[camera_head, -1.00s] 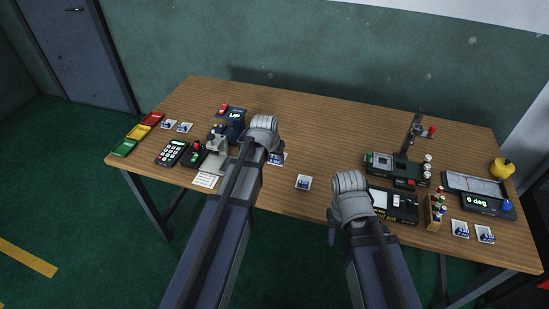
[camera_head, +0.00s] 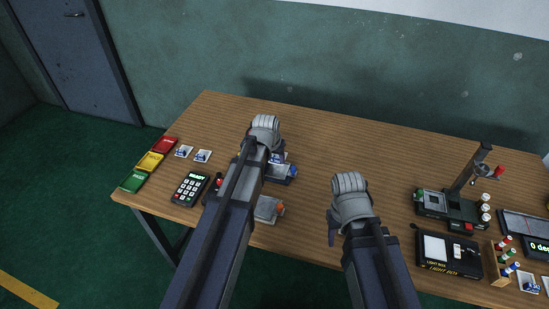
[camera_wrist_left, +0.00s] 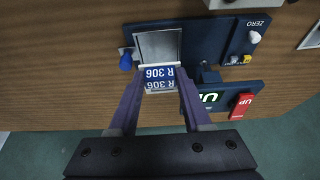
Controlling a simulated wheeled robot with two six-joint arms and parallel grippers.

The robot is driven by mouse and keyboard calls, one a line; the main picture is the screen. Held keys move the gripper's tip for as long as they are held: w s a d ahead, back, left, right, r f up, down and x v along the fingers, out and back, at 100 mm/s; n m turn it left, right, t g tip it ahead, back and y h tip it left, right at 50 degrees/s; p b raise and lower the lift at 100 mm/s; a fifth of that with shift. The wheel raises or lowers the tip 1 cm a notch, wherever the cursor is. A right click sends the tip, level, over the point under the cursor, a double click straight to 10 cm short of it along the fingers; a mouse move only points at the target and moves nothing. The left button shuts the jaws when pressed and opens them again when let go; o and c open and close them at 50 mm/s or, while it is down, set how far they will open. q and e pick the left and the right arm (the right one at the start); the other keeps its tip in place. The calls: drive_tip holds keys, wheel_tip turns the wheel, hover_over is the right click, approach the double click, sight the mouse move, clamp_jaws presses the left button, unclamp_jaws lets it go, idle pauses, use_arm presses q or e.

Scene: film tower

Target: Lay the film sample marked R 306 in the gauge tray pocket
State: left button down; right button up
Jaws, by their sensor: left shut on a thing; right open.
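The film sample R 306 (camera_wrist_left: 159,78) shows its blue and white label, upside down in the left wrist view, between the fingertips of my left gripper (camera_wrist_left: 160,88). My left gripper is shut on it. The label is at the near edge of a grey square within the dark blue gauge tray (camera_wrist_left: 198,40). I cannot tell whether that square is the sample's film or the pocket floor, nor whether the sample touches the tray. In the head view the gauge tray (camera_head: 283,174) is partly hidden by my left gripper (camera_head: 266,140). My right gripper (camera_head: 350,205) is open, over the table's front.
A unit with an UP display (camera_wrist_left: 209,97) and red switch (camera_wrist_left: 243,106) adjoins the tray. A grey device (camera_head: 268,208) stands in front. A keypad (camera_head: 190,188) and two samples (camera_head: 193,154) lie left. A light box (camera_head: 448,255) and stand (camera_head: 450,208) are right. The back middle is clear.

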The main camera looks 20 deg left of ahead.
use_arm(q)
drive_tip(key=shift+s+d, duration=0.1)
use_arm(e)
drive_tip(key=shift+s+d+f, duration=0.1)
use_arm(q)
drive_tip(key=shift+f+b, duration=0.5)
drive_tip(key=shift+b, duration=0.05)
use_arm(e)
drive_tip(key=shift+f, duration=0.4)
use_arm(q)
wheel_tip(320, 180, down, 4)
drive_tip(key=b, duration=0.4)
drive_tip(key=shift+f, duration=0.2)
use_arm(e)
wheel_tip(320, 180, down, 4)
drive_tip(key=shift+f, duration=0.25)
use_arm(q)
drive_tip(key=shift+f+b, duration=0.3)
drive_tip(key=shift+b, duration=0.25)
use_arm(e)
drive_tip(key=shift+f, duration=0.3)
use_arm(q)
unclamp_jaws()
use_arm(e)
drive_tip(key=shift+r, duration=0.1)
